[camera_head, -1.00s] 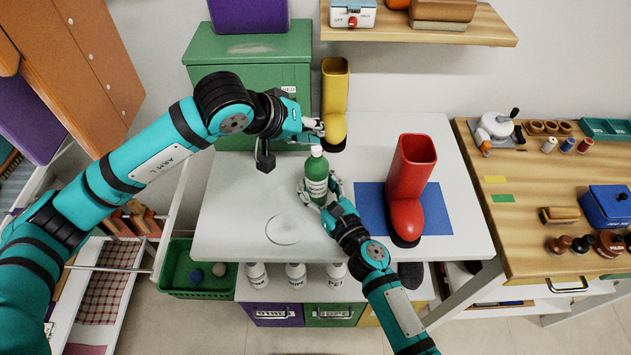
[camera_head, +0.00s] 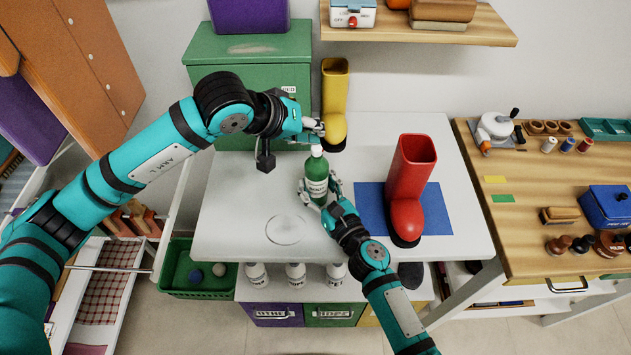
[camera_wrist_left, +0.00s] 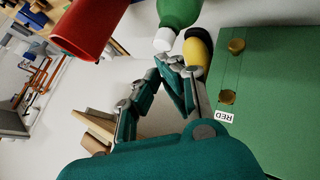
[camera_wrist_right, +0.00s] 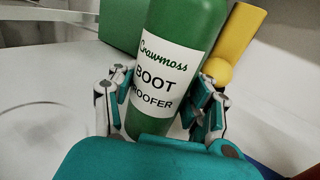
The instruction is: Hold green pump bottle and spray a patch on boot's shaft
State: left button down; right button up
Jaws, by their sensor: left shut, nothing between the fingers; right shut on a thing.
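The green pump bottle (camera_head: 316,177) stands upright on the white table, its white nozzle on top. Its label reads "BOOT" in the right wrist view (camera_wrist_right: 165,75). My right gripper (camera_head: 318,195) is shut around the bottle's body, with fingers on both sides. My left gripper (camera_head: 318,128) is shut and empty just above and behind the bottle's nozzle; its closed fingers show near the white nozzle in the left wrist view (camera_wrist_left: 170,68). The red boot (camera_head: 411,180) stands upright on a blue mat (camera_head: 437,215), right of the bottle. A yellow boot (camera_head: 335,95) stands behind.
A green cabinet (camera_head: 245,75) stands at the back left. A clear round outline (camera_head: 286,230) lies on the white table (camera_head: 235,225). A wooden workbench (camera_head: 520,235) with tools stands at the right. A shelf (camera_head: 490,30) hangs above the back.

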pick_arm(q)
jog(key=shift+f, duration=0.15)
jog(key=shift+f, duration=0.3)
dwell(0.3)
jog(key=shift+r, duration=0.4)
notch_tip(320, 180, up, 6)
dwell(0.6)
dwell(1.7)
